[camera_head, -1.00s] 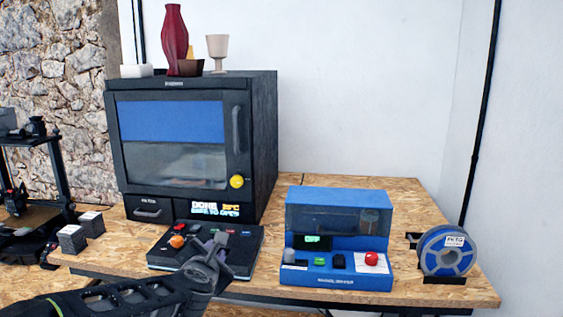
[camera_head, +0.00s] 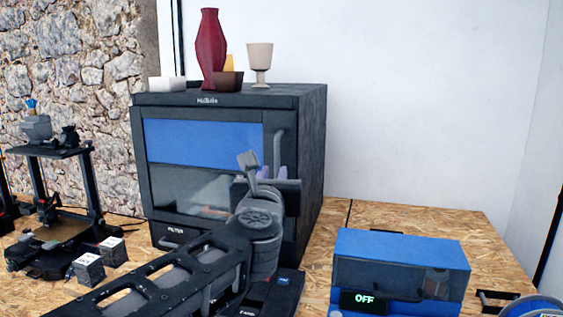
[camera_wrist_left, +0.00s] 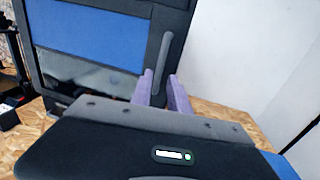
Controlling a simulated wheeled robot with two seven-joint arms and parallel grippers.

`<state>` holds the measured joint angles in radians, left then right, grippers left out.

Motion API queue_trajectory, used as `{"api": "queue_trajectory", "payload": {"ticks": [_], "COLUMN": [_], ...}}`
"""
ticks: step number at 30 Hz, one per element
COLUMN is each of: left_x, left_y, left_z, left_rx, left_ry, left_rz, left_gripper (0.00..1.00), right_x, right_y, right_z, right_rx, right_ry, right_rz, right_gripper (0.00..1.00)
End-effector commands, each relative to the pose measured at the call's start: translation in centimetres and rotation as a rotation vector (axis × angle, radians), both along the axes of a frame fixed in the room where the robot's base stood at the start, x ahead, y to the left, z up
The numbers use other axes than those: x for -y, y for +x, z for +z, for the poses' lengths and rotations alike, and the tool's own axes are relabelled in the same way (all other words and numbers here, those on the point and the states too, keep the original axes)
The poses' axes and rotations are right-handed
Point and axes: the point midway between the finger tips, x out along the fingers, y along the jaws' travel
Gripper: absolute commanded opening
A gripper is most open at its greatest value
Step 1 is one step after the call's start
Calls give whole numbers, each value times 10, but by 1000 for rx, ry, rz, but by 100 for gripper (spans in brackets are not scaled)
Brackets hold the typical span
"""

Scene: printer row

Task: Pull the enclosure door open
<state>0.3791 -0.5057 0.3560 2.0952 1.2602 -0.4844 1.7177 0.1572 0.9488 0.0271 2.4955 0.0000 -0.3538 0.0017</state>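The enclosure (camera_head: 312,150) is a dark box on the bench, and its door (camera_head: 205,112) with a blue-and-clear window looks shut. The vertical grey door handle (camera_head: 279,145) is at the door's right edge. The handle also shows in the left wrist view (camera_wrist_left: 164,52). My left gripper (camera_head: 274,172) is at the handle's lower part, its purple fingers apart. In the left wrist view the fingers (camera_wrist_left: 161,77) appear on either side of the handle's lower end. I cannot tell whether they touch it. My arm hides the door's lower right. My right gripper is not in view.
A red vase (camera_head: 210,52), a goblet (camera_head: 259,60) and small bowls stand on the enclosure. A blue machine (camera_head: 400,262) reading OFF stands at the right, near a spool (camera_head: 535,307). An open-frame printer (camera_head: 60,195) and grey cubes (camera_head: 112,250) are at the left.

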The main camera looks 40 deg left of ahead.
Motion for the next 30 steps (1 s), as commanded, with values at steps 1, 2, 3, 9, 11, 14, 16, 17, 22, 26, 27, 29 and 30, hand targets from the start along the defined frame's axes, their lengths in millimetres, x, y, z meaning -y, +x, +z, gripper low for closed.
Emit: {"api": "queue_trajectory", "payload": {"ticks": [1,2,3,9,11,14,16,17,22,26,27,29,30], "left_x": [0,0,-1,-10,-14,-23,-28,-30,-38,-40,-40,-39,-39], "left_y": [0,1,2,17,24,38,48,52,66,68,68,68,68], "left_z": [0,0,-1,-1,-1,0,-1,0,0,0,0,0,0], "left_rx": [-1,-1,-2,-4,-4,-5,-4,-4,-2,-2,-2,-2,-2], "left_ry": [0,0,0,0,-1,-2,0,0,0,1,1,1,1], "left_rz": [0,0,0,0,0,1,0,0,-1,-1,-1,-1,-1], "left_gripper": [22,22,22,22,22,22,22,22,22,22,22,22,22], "right_x": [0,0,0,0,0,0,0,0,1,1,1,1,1], "right_y": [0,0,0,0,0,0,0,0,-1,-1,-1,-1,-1], "right_z": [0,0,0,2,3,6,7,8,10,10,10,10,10], "right_rx": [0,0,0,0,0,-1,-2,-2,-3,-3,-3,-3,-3], "right_ry": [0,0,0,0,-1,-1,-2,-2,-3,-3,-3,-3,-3], "right_rz": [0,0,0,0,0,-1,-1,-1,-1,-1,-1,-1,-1], "right_gripper": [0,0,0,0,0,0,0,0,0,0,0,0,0]}}
